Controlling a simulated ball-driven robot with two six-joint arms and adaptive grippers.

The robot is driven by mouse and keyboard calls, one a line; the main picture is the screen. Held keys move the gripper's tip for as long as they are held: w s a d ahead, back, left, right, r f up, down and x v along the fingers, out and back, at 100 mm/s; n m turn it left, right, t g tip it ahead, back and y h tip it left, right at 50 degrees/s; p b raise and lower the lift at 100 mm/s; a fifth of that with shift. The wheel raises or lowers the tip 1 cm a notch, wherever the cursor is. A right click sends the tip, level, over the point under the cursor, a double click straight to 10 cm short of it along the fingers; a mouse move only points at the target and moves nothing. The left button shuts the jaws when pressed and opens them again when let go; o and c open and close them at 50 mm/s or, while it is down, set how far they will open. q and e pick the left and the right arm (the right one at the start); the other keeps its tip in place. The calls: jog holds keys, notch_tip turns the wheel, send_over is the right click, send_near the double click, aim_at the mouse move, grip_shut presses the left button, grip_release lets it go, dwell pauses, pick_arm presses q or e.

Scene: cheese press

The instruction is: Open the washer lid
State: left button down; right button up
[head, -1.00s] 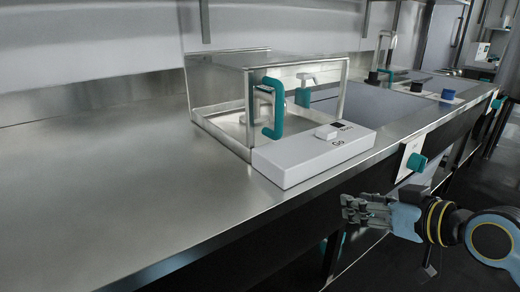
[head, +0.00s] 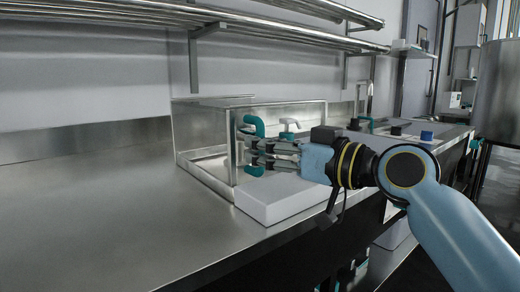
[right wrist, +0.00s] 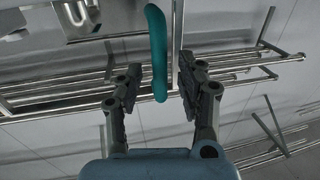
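The washer is a clear-sided metal box (head: 205,127) on the counter. A teal handle (head: 250,121) stands on its front side, partly hidden by my right gripper. My right gripper (head: 248,150) is level with the handle, its fingers pointing left. In the right wrist view the teal handle (right wrist: 157,45) lies between the two spread fingers of my right gripper (right wrist: 160,88), nearer the left finger, with a gap to the right finger. The lid looks down. My left gripper is not in view.
A white control block (head: 275,203) sits in front of the washer, under my right gripper. Metal rack shelves (head: 130,13) run along the wall above. The steel counter (head: 95,220) is bare at left. A large metal cylinder (head: 500,95) stands at right.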

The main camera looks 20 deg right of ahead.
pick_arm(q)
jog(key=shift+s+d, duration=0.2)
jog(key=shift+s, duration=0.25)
pick_arm(e)
jog(key=shift+x, duration=0.9)
grip_shut()
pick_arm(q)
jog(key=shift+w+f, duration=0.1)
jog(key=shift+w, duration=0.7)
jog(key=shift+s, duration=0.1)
pick_arm(e)
jog(key=shift+w+a+f, duration=0.1)
